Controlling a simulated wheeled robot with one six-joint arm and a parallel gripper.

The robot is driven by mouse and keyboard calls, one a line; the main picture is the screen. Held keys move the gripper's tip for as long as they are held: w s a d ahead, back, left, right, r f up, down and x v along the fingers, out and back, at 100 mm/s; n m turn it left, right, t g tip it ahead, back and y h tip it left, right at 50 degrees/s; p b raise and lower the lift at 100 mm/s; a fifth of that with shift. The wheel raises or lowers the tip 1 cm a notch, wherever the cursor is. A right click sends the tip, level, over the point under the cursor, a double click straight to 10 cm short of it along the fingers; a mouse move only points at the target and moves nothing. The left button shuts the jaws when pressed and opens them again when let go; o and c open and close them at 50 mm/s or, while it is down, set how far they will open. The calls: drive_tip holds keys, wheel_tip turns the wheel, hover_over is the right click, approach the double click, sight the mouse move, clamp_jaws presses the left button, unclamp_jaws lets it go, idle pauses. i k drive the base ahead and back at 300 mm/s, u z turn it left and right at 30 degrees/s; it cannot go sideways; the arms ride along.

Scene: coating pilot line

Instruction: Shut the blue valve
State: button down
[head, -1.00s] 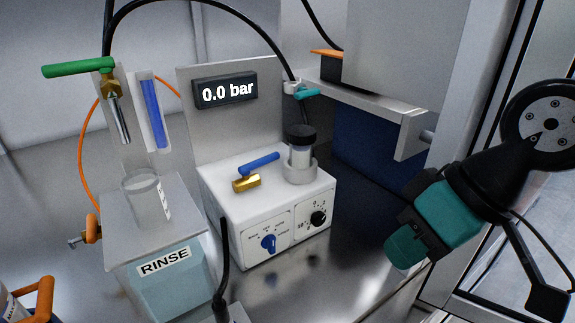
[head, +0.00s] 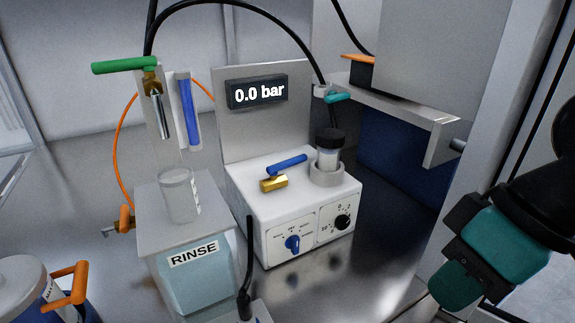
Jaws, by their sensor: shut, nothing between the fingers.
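The blue valve (head: 287,165) has a blue lever on a brass body (head: 273,183). It sits on top of the white control box (head: 290,215), and its lever points right and slightly back, toward the capped vial. Whether the lever lies along or across the brass body's bore is hard to tell. My gripper (head: 447,296), with teal and black parts, is at the lower right, well apart from the valve. Its fingers are shut with nothing seen between them.
The pressure display (head: 258,92) reads 0.0 bar. The RINSE container (head: 190,265) with a green-handled tap (head: 125,66) stands left. A black hose arches overhead. Bare metal bench lies between box and gripper.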

sight(272, 170)
drive_tip(key=u, duration=0.95)
drive_tip(key=k, duration=0.8)
drive_tip(key=z, duration=0.65)
drive_tip(key=i, duration=1)
